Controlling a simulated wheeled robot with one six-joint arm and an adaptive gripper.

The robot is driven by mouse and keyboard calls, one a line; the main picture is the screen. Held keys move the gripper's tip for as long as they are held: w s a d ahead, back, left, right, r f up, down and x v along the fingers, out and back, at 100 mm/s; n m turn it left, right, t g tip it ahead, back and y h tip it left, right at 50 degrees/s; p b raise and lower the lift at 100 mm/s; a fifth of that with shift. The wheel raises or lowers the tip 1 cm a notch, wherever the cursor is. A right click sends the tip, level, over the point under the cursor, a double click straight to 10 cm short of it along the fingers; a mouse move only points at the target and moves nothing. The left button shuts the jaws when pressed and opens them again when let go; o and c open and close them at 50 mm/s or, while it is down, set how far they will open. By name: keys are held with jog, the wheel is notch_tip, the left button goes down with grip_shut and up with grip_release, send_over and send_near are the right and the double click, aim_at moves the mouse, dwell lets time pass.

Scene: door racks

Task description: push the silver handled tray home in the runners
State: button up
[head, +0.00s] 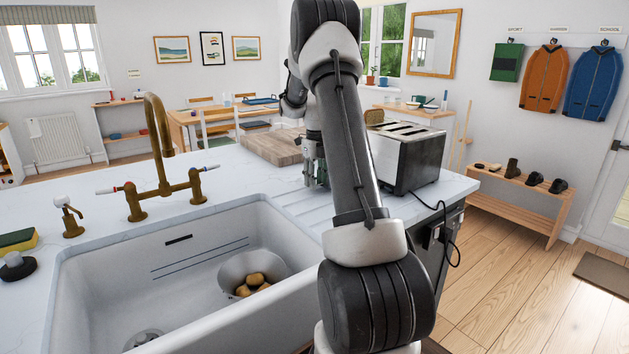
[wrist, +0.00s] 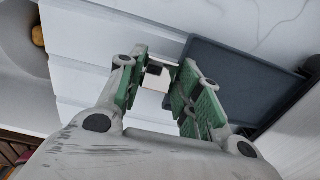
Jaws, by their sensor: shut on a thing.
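My gripper (wrist: 162,68) has its green fingers closed on a small pale, silvery handle (wrist: 156,80) with a dark patch. A flat dark grey tray (wrist: 235,75) with a thin raised rim lies just right of the fingers in the wrist view. The join between handle and tray is hidden by the right finger. In the head view my gripper (head: 316,165) is low over the worktop, left of the silver toaster (head: 408,155). My arm hides the tray there. I cannot see the runners.
The white sink (head: 90,290) with potatoes (head: 253,285) lies front left, with a brass tap (head: 160,150). A wooden board (head: 270,147) is behind my gripper. The toaster's black cord (head: 440,215) hangs over the right edge of the worktop (head: 458,186).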

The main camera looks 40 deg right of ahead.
jog(key=shift+s+d, duration=0.2)
jog(key=shift+d, duration=3.15)
jog(key=shift+s+d, duration=0.2)
jog(key=shift+d, duration=3.15)
jog(key=o, duration=1.3)
jog(key=shift+d+r, duration=0.1)
jog(key=shift+r, duration=0.05)
notch_tip(320, 180, up, 12)
jog(key=shift+f, duration=0.1)
